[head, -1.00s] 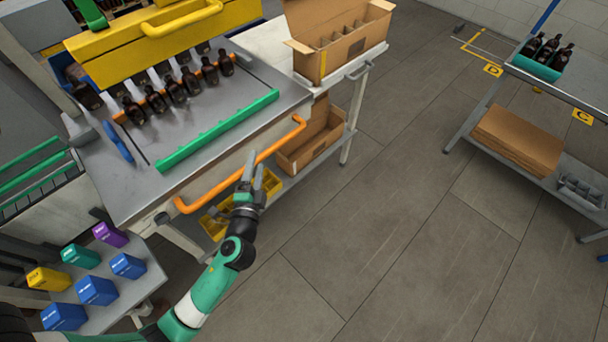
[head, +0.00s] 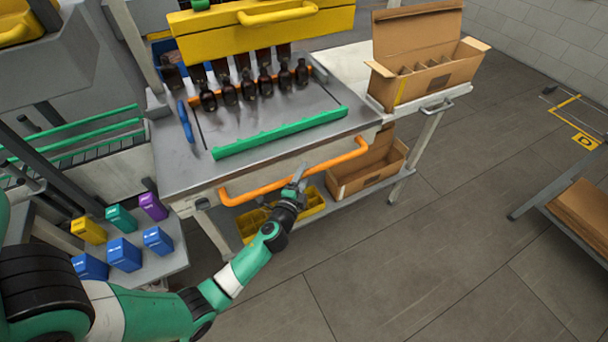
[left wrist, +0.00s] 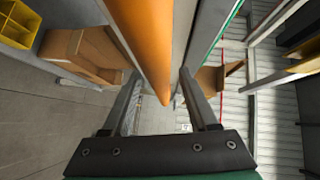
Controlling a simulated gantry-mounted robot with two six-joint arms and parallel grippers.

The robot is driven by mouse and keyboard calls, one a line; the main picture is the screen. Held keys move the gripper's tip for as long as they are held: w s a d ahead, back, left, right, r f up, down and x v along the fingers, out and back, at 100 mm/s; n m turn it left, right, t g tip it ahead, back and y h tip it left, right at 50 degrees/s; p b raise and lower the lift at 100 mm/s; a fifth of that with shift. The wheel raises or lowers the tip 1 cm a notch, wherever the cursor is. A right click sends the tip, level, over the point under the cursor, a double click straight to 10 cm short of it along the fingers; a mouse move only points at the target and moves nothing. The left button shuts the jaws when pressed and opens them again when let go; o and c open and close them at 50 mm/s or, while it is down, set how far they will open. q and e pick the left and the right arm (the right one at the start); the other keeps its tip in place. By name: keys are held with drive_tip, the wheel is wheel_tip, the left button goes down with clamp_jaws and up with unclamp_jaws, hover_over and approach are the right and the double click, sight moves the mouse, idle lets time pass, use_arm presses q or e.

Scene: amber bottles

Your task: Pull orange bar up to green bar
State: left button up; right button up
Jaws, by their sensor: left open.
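The orange bar (head: 341,159) is a long handle along the front edge of the workbench, in front of and below the bench top. The green bar (head: 280,134) lies along the front of the bench top, behind the orange bar and roughly parallel to it. My left gripper (head: 297,178) is open at the middle of the orange bar in the head view. In the left wrist view, the orange bar (left wrist: 145,38) runs between the two spread fingers (left wrist: 159,74). I cannot tell whether they touch it. My right gripper is not in view.
Amber bottles (head: 247,87) stand in a row behind the green bar, below a yellow cover (head: 260,35). An open carton (head: 423,78) sits on the right side table. Another carton (head: 368,165) and yellow bins (head: 252,222) are on the lower shelf. Floor in front is clear.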

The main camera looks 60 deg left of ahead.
use_arm(q)
drive_tip(key=shift+w+a, duration=0.4)
clamp_jaws()
idle(1.2)
